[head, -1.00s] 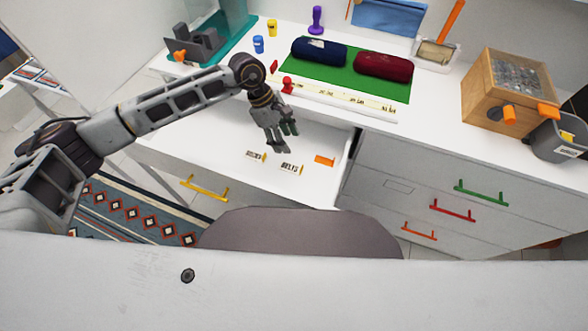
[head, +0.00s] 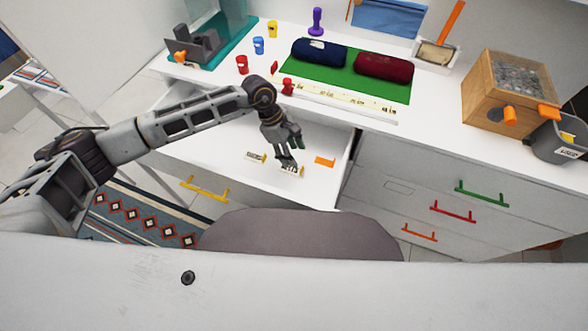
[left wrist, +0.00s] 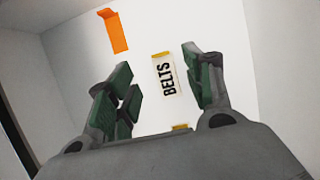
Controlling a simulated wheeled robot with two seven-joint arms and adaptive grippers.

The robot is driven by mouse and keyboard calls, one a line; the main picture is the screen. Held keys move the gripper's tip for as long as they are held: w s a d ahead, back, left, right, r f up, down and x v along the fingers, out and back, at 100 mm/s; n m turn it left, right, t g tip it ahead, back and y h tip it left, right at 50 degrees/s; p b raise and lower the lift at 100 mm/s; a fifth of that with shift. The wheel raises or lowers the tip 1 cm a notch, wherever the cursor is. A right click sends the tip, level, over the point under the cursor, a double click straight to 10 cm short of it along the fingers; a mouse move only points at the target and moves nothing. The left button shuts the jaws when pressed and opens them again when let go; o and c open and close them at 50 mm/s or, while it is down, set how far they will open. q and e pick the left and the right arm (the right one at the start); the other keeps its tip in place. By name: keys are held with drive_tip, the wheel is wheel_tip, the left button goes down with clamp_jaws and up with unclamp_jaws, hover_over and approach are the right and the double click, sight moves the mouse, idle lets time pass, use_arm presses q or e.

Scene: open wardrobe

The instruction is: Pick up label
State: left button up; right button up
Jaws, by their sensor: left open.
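A small white label reading BELTS (left wrist: 165,76) lies on the white floor of the open drawer; in the head view it is partly covered by my fingers (head: 296,171). A second small label (head: 256,157) lies to its left, and the edge of a label shows low in the left wrist view (left wrist: 181,127). My left gripper (head: 287,160) points down into the drawer, right over the BELTS label. In the left wrist view its open fingers (left wrist: 158,75) frame the label, with a gap on both sides. My right gripper is not in view.
An orange clip-like piece (head: 325,162) lies in the drawer to the right of the labels. The drawer has a yellow handle (head: 205,191). Behind it, the counter holds a green mat (head: 340,82) with rolled cloths, several cups and a wooden box (head: 490,97).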

sight(300, 167)
use_arm(q)
drive_tip(key=shift+x, duration=1.45)
drive_tip(key=shift+x, duration=2.6)
drive_tip(key=shift+a, duration=0.1)
drive_tip(key=c, duration=0.8)
